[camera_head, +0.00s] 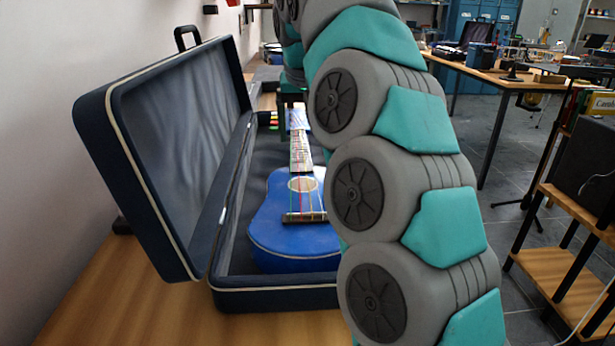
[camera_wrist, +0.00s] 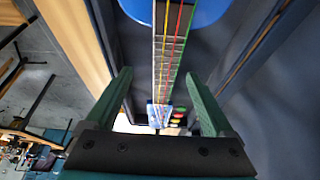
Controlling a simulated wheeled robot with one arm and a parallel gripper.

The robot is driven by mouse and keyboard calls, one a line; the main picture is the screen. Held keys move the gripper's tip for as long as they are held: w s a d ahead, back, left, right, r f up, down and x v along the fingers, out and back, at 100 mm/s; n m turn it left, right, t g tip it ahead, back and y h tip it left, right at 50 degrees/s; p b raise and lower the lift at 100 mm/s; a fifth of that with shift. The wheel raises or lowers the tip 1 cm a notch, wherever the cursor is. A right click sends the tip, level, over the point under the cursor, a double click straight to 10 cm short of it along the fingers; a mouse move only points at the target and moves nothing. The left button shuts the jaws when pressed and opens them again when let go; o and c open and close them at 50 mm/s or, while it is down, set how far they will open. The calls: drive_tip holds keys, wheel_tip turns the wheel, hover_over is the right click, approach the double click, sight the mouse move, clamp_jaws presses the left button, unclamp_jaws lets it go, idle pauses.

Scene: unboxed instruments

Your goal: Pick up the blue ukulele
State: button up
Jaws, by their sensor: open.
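The blue ukulele (camera_head: 290,225) lies face up in an open dark blue case (camera_head: 222,235), its body at the near end and its neck pointing away. My arm hides part of its right side in the head view. In the wrist view its neck (camera_wrist: 168,60) with coloured strings runs between the fingers of my gripper (camera_wrist: 158,85), with part of the blue body (camera_wrist: 205,12) at the top edge. My gripper is open; neither finger appears to touch the neck. In the head view my gripper (camera_head: 291,97) is over the headstock end, mostly hidden by my arm.
The case lid (camera_head: 165,150) stands raised on the left, near the white wall. The case rests on a wooden table (camera_head: 120,290). On the right are a wooden shelf (camera_head: 560,268) and another table (camera_head: 500,78) farther back, with open floor between.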

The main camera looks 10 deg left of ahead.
sight(299, 152)
drive_tip(key=shift+x, duration=1.25)
drive_tip(key=x, duration=0.2)
drive_tip(key=a+x, duration=0.1)
drive_tip(key=x, duration=0.1)
drive_tip(key=shift+s+f, duration=0.1)
drive_tip(key=shift+d+f, duration=0.1)
drive_tip(key=shift+f, duration=0.35)
clamp_jaws()
